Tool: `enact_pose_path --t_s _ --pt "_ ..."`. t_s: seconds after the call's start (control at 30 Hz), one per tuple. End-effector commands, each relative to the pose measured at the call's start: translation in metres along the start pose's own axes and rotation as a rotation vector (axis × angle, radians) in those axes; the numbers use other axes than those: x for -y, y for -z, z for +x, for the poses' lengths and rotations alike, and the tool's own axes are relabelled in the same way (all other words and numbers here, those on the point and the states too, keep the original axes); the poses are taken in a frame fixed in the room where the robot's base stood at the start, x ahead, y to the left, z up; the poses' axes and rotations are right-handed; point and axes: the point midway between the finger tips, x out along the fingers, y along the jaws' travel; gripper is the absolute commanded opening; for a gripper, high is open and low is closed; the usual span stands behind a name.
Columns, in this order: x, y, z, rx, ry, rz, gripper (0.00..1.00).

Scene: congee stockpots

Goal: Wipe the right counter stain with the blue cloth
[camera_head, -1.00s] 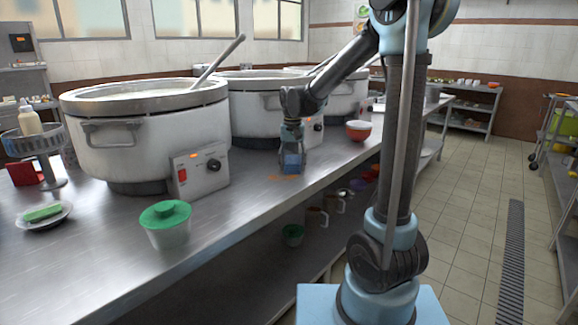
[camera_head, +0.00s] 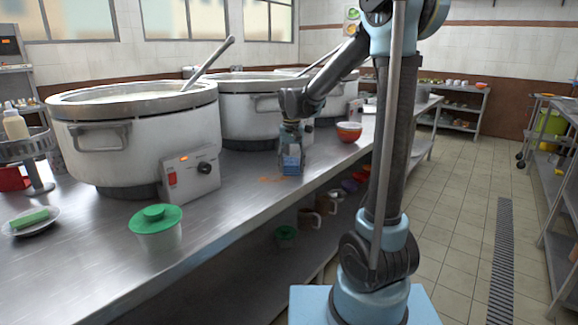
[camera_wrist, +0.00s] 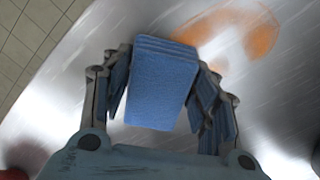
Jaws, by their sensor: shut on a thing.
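The blue cloth (camera_wrist: 160,85) is a folded block held between the fingers of my gripper (camera_wrist: 163,100) in the wrist view. In the head view the blue cloth (camera_head: 291,160) hangs below my gripper (camera_head: 291,150), at or just above the counter (camera_head: 225,205); contact cannot be told. The orange stain (camera_head: 268,180) lies on the metal counter just left of the cloth. In the wrist view the stain (camera_wrist: 262,38) shows as curved orange smears beyond the cloth and to its right. The cloth may hide part of it.
Large white stockpots (camera_head: 140,140) stand along the back of the counter. A green-lidded tub (camera_head: 156,228) is near the front edge. A red bowl (camera_head: 349,132) stands right of my gripper. Mugs (camera_head: 325,204) sit on the shelf below. Counter around the stain is clear.

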Motion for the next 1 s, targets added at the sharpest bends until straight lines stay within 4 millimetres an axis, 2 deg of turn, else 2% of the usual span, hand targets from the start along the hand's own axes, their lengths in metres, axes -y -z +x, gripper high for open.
enact_pose_path --t_s 0.4,0.67,1.0 --pt "0.019 -0.022 -0.002 0.000 0.001 -0.002 0.27" --pt "0.023 -0.028 -0.002 0.000 0.001 -0.001 0.27" --pt "0.037 -0.046 0.000 0.000 0.001 -0.003 0.27"
